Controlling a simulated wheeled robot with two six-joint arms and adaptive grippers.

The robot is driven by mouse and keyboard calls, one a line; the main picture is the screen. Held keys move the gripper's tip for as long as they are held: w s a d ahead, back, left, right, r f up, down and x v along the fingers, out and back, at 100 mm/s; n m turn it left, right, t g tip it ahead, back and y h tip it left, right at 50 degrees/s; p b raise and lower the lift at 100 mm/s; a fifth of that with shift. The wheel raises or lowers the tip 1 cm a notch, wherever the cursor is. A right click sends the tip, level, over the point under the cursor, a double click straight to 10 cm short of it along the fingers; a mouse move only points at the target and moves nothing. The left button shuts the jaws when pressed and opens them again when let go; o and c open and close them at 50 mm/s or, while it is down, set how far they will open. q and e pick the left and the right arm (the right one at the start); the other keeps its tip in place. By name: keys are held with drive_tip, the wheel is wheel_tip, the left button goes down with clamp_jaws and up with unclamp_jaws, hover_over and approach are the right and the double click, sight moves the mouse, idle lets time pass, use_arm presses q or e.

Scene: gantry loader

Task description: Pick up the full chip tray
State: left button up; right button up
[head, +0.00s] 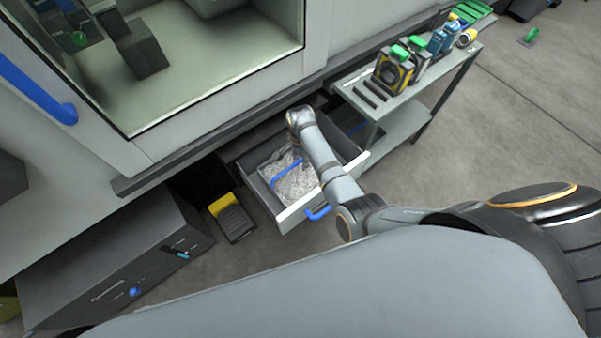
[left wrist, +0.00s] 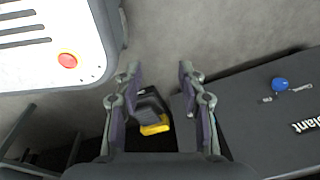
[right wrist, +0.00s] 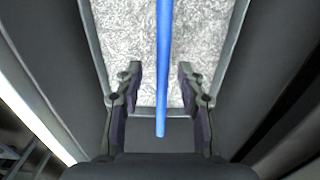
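The chip tray (head: 264,174) is heaped with silvery metal chips and has a blue handle (head: 287,173) across it. It sits in a pulled-out drawer under the machine; my right forearm hides part of it. In the right wrist view the tray rim (right wrist: 240,30) frames the chips. My right gripper (right wrist: 160,70) is open above the tray, with the blue handle running between its fingers in that view; contact cannot be told. In the head view this gripper is hidden behind its wrist. My left gripper (left wrist: 160,70) is open and empty, away from the tray.
The drawer front has its own blue handle (head: 318,212). A grey side cart (head: 400,98) with tool holders stands right of the drawer. A black and yellow foot pedal (head: 232,217) and a dark cabinet (head: 110,255) stand left. The machine's ledge (head: 200,148) overhangs the drawer's rear.

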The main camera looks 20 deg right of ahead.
drive_tip(key=shift+f, duration=0.9)
clamp_jaws()
drive_tip(key=shift+w+r, duration=0.1)
drive_tip(key=shift+r, duration=0.1)
